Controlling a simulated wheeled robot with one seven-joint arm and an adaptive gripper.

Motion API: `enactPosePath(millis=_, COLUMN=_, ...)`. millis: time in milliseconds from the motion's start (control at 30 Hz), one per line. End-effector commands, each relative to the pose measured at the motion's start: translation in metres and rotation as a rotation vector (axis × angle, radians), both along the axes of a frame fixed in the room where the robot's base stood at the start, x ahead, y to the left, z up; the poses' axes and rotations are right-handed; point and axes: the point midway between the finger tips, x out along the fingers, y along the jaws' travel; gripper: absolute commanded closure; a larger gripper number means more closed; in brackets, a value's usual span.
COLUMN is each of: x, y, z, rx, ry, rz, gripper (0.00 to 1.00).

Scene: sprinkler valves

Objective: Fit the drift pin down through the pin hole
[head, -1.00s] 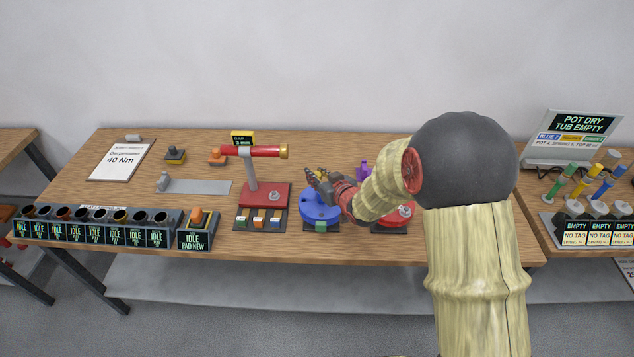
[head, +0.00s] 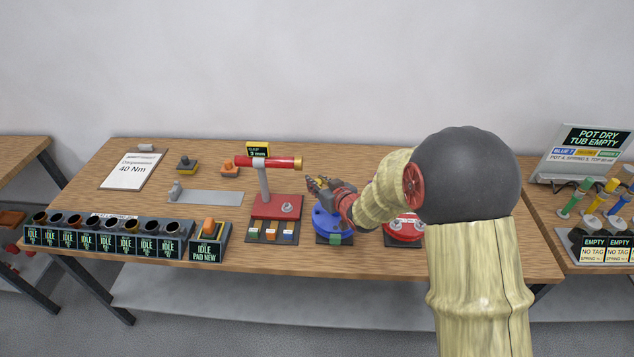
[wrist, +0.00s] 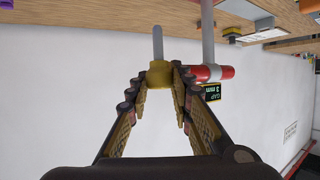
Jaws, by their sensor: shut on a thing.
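My gripper (head: 320,185) is shut on the yellow head of the drift pin (wrist: 159,73). In the wrist view the pin's thin grey shaft (wrist: 158,43) sticks out beyond the fingertips, with nothing seen touching its end. In the head view the gripper is over the back left part of a round blue body (head: 328,221) on a dark base, apparently above it. The pin's shaft is hard to make out there. I cannot pick out the pin hole in either view.
Left of my gripper stands a red block with a grey post and a red horizontal tube (head: 268,162). A round red body (head: 403,228) is close on the right, partly behind my arm. A row of dark cups (head: 100,235) lines the front left edge.

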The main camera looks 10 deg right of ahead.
Motion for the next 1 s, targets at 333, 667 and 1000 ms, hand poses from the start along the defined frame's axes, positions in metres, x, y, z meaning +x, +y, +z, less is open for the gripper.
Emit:
enactPosePath(millis=333, x=0.0, y=0.0, z=-0.034, rx=0.0, ry=0.0, rz=0.0, gripper=1.0)
enactPosePath(millis=667, x=0.0, y=0.0, z=-0.057, rx=-0.001, ry=-0.001, rz=0.0, gripper=1.0)
enactPosePath(millis=1000, x=0.0, y=0.0, z=-0.059, rx=-0.001, ry=-0.001, rz=0.0, gripper=1.0)
